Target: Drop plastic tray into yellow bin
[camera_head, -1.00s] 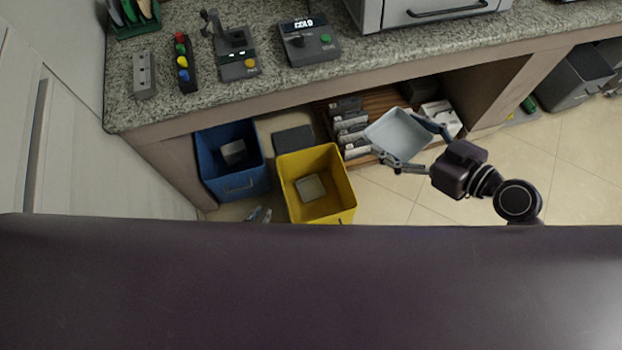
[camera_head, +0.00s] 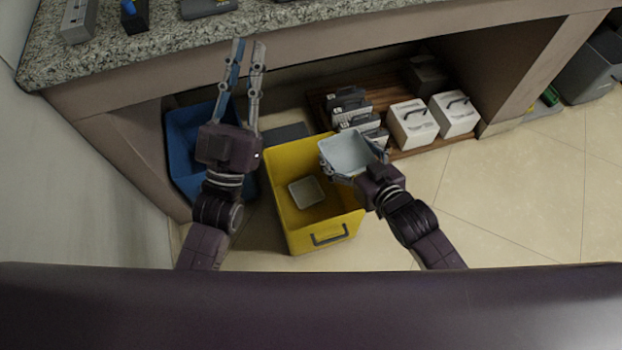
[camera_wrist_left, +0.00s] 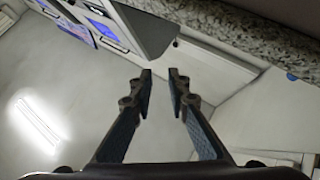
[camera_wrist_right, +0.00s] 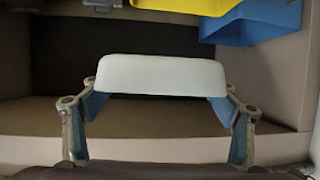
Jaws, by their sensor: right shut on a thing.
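The plastic tray (camera_head: 345,151) is pale, shallow and rectangular. My right gripper (camera_head: 345,168) is shut on it and holds it at the right rim of the yellow bin (camera_head: 327,235); any contact with the bin is unclear. In the right wrist view the tray (camera_wrist_right: 162,76) spans between the two fingers, and part of the yellow bin (camera_wrist_right: 190,5) shows at the top. Another pale tray (camera_head: 307,192) lies inside the yellow bin. My left gripper (camera_head: 250,55) is empty, its fingers apart, in front of the counter edge; the left wrist view (camera_wrist_left: 162,80) also shows the gap.
A blue bin (camera_head: 180,150) stands left of the yellow bin, partly hidden by my left arm. Black boxes (camera_head: 348,105) and white boxes (camera_head: 412,122) sit on a wooden pallet under the granite counter (camera_head: 300,20).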

